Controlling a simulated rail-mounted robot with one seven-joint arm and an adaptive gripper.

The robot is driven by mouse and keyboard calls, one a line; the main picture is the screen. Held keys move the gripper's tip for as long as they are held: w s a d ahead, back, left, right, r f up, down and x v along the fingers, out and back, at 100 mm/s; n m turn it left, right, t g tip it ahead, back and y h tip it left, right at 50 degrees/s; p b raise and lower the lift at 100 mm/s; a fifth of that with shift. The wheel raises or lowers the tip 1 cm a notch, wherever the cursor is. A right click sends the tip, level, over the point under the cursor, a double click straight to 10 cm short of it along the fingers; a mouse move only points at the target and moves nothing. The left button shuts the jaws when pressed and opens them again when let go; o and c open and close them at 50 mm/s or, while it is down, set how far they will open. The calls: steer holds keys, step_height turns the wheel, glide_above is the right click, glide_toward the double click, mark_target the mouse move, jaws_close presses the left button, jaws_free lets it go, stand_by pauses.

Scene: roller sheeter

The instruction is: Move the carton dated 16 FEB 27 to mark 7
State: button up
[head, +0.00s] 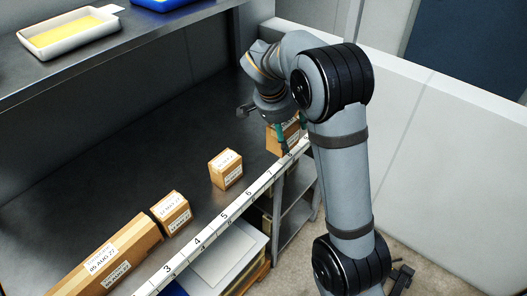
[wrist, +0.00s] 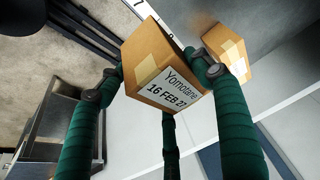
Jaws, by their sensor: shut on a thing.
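The carton dated 16 FEB 27 (wrist: 157,68) is brown with a white label reading "Yomotane" and the date. In the wrist view my gripper (wrist: 160,72) has its green fingers closed around it. In the head view my gripper (head: 280,132) is at the right end of the row, partly hiding a brown carton (head: 285,142) close to the strip. Mark 7 (head: 270,172) is on the white numbered strip, just left of and nearer than the gripper. Whether the held carton touches the worktop is unclear.
Another carton (wrist: 233,52) stands close to the held one in the wrist view. In the head view, a small carton (head: 226,169), a second one (head: 171,212) and a long carton dated 05 AUG 27 (head: 105,262) stand along the strip. A tray (head: 68,32) is on the upper shelf.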

steer(key=shift+w+a+f, duration=0.2)
steer(key=shift+a, duration=0.1)
steer(key=w+a+f+p, duration=0.1)
steer(key=a+f+p, duration=0.1)
steer(key=a+f, duration=0.1)
steer(key=w+a+f+p, duration=0.2)
steer(key=a+f, duration=0.1)
steer(key=w+a+f+p, duration=0.1)
steer(key=a+f+p, duration=0.1)
steer(key=a+f, duration=0.1)
steer(key=shift+w+a+f, duration=0.15)
steer(key=shift+a+f, duration=0.2)
steer(key=shift+f, duration=0.3)
steer(key=shift+f, duration=0.2)
steer(key=o, duration=1.3)
steer(key=shift+c, duration=0.2)
steer(key=shift+r, duration=0.1)
